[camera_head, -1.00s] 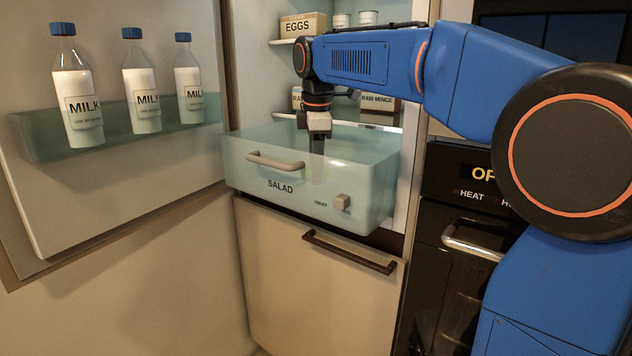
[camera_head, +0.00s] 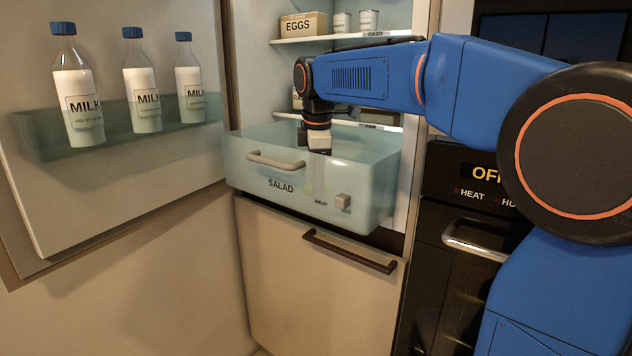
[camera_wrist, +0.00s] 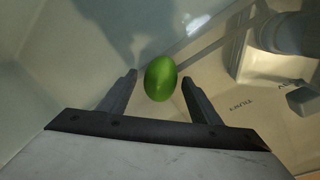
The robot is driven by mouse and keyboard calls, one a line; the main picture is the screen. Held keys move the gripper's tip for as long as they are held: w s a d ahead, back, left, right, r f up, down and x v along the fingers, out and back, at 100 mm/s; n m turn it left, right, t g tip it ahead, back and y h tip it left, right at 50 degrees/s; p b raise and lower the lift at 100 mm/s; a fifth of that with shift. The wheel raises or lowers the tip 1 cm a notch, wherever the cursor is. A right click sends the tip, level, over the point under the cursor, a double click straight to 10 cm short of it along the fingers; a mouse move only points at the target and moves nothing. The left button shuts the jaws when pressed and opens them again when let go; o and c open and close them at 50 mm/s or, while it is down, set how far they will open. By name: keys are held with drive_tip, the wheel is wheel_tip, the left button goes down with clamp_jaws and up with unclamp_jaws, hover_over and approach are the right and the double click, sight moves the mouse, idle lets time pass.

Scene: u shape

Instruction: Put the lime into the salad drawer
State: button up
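The salad drawer (camera_head: 375,195) is a pale translucent drawer marked SALAD, pulled out of the fridge. My gripper (camera_head: 317,178) points down into it from above, and its fingers show only faintly through the drawer's front wall. In the wrist view the green lime (camera_wrist: 160,78) lies between the two fingertips of my gripper (camera_wrist: 160,82), with a small gap on each side. The fingers are open. The lime appears to be inside the drawer, near its wall; whether it rests on the bottom is hard to tell. I cannot make out the lime in the head view.
The fridge door (camera_head: 110,210) stands open at the left with several milk bottles (camera_head: 78,95) in its rack. Shelves above hold an egg box (camera_head: 303,24) and small tubs. A brown-handled lower door (camera_head: 310,290) is shut below the drawer. An oven (camera_head: 465,225) stands at the right.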

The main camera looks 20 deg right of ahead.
wheel_tip(320, 180, up, 12)
drive_tip(key=s, duration=0.2)
drive_tip(key=shift+a, duration=0.15)
drive_tip(key=shift+r, duration=0.1)
idle(0.4)
